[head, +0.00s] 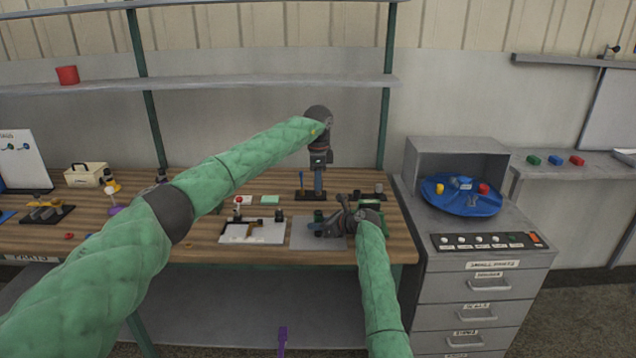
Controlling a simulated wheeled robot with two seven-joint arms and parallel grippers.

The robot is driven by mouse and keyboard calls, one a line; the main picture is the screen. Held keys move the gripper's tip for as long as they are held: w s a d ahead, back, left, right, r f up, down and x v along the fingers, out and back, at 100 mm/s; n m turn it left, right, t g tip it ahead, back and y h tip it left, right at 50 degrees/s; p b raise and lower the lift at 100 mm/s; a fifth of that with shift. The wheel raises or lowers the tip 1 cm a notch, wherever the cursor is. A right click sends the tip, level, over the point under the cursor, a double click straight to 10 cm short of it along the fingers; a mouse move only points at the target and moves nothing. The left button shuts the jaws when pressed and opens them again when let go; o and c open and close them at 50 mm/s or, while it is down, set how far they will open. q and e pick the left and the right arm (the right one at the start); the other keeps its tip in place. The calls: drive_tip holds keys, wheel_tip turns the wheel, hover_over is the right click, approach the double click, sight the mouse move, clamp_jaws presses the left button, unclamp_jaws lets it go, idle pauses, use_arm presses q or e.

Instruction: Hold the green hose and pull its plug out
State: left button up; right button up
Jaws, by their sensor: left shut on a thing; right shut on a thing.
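My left gripper (319,185) points straight down at the back of the wooden bench, over a small dark stand. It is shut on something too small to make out. My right gripper (326,226) lies low over a grey mat at the bench front, its fingers pointing left. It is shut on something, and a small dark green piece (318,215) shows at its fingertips. I cannot tell whether this piece is the green hose or its plug. No full length of hose can be made out, and my wrists hide part of this area.
The wooden bench (205,240) carries a white board with small fittings (252,231), a green block (270,199) and a cream caddy (85,176). A grey drawer cabinet (485,290) with a blue round tray (460,207) stands at right. A shelf (230,82) crosses above.

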drive_tip(key=o, duration=1.1)
drive_tip(key=shift+c, duration=0.2)
